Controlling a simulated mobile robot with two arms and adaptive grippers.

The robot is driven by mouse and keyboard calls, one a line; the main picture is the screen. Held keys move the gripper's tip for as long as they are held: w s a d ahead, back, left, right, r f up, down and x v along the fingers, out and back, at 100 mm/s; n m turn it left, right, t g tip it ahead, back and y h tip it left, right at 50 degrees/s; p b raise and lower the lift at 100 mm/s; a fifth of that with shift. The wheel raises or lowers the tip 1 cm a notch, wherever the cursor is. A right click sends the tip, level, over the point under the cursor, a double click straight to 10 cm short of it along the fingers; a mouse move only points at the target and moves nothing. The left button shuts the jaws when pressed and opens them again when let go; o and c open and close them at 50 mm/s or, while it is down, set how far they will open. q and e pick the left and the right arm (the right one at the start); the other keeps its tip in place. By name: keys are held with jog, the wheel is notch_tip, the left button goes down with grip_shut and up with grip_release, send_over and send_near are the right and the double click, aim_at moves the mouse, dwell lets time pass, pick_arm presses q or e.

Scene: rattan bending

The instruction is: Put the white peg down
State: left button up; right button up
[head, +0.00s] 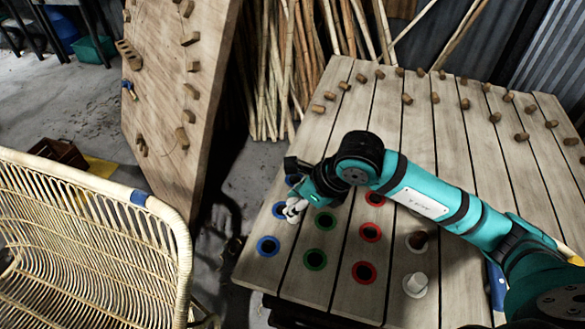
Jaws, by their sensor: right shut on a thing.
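My right arm reaches in from the right over the slatted wooden table, and its gripper (294,193) is at the table's left side, above the blue-ringed holes. It is shut on a white peg (292,210), which shows just below the fingers and is partly covered by them. I cannot tell whether this peg touches the board. Another white peg (417,282) stands upright in a white-ringed hole near the table's front. A second white-ringed hole (416,241) lies behind it, close to my arm. My left gripper is not in view.
The table (340,298) has blue (268,246), green (315,260) and red (364,272) ringed holes. Several short wooden pegs (407,99) stand across its far part. A rattan chair (100,235) is at the left, a pegged board (165,90) leans behind, and rattan poles (285,70) stand at the back.

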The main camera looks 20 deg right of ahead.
jog(key=w, duration=0.1)
jog(key=w+d, duration=0.1)
jog(key=w, duration=0.2)
jog(key=shift+d+r+p, duration=0.1)
jog(key=shift+d+p, duration=0.15)
jog(key=shift+p, duration=0.15)
jog(key=w, duration=0.1)
jog(key=w+d, duration=0.1)
jog(key=w, duration=0.2)
jog(key=shift+w+d+f+p, duration=0.15)
jog(key=shift+w+f+p, duration=0.1)
jog(key=shift+f+p, duration=0.1)
jog(key=w+f, duration=0.1)
jog(key=w, duration=0.1)
jog(key=w+d+f+p, duration=0.1)
jog(key=w+f, duration=0.1)
jog(key=shift+d+f, duration=0.15)
jog(key=shift+f, duration=0.15)
jog(key=shift+w+f, duration=0.1)
jog(key=shift+f, duration=0.35)
jog(key=o, duration=1)
jog(key=shift+c, duration=0.2)
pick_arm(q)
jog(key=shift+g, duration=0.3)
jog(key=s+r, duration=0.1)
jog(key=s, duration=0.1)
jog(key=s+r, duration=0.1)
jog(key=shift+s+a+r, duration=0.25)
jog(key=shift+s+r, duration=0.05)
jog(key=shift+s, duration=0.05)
